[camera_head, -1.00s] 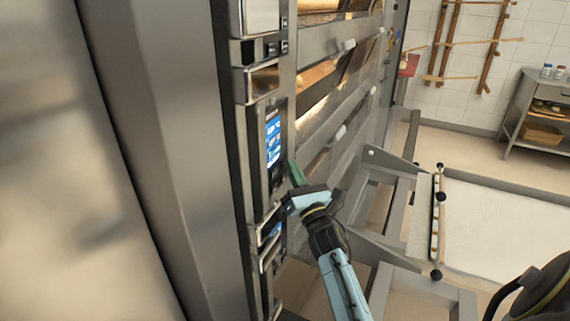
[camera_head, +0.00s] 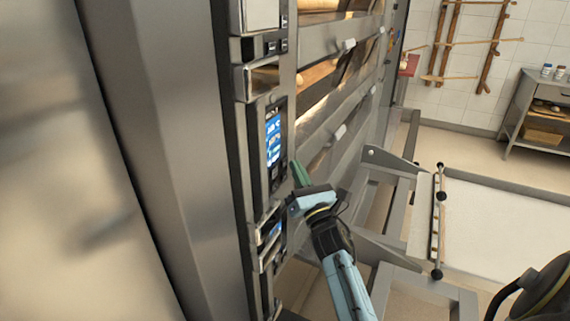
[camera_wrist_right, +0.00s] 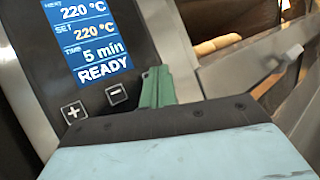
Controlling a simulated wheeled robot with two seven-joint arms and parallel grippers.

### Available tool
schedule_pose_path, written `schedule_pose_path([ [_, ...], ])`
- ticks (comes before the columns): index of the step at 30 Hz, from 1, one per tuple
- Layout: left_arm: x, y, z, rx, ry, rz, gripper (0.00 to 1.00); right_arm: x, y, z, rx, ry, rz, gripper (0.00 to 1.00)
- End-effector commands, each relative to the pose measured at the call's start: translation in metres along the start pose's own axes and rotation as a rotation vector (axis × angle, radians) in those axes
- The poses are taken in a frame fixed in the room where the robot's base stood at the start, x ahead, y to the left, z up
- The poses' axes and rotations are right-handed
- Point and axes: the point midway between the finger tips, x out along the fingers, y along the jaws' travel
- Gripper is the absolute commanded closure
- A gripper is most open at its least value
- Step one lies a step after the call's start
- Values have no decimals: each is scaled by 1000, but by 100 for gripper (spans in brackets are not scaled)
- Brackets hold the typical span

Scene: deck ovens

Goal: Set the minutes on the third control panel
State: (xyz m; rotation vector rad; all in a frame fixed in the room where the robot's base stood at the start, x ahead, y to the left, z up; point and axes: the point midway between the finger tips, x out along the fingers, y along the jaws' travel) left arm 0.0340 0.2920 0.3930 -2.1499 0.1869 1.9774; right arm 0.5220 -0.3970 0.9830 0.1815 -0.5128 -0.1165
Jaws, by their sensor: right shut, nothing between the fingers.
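A control panel (camera_head: 277,148) with a lit blue screen (camera_head: 273,138) is on the oven front in the head view. In the right wrist view its screen (camera_wrist_right: 88,40) reads 220 °C, SET 220 °C, TIME 5 min and READY. Below the screen are a plus button (camera_wrist_right: 73,111) and a minus button (camera_wrist_right: 116,94). My right gripper (camera_head: 298,172) has green fingers and is shut and empty, just right of the panel's lower part. In the right wrist view its fingers (camera_wrist_right: 157,86) are close to the right of the minus button; I cannot tell whether they touch the panel. My left gripper is not in view.
Another panel (camera_head: 269,232) is below, beside my right gripper. Oven doors with white-knobbed handles (camera_head: 340,133) are to the right. A loader with a pale belt (camera_head: 490,225) stands on the right. A large steel surface (camera_head: 150,150) fills the left.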

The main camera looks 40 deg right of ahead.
Motion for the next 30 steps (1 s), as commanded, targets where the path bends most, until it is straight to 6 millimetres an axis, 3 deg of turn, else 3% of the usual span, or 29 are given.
schedule_pose_path([
  [30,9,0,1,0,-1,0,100,8,6,-6,1,0,0,100],
])
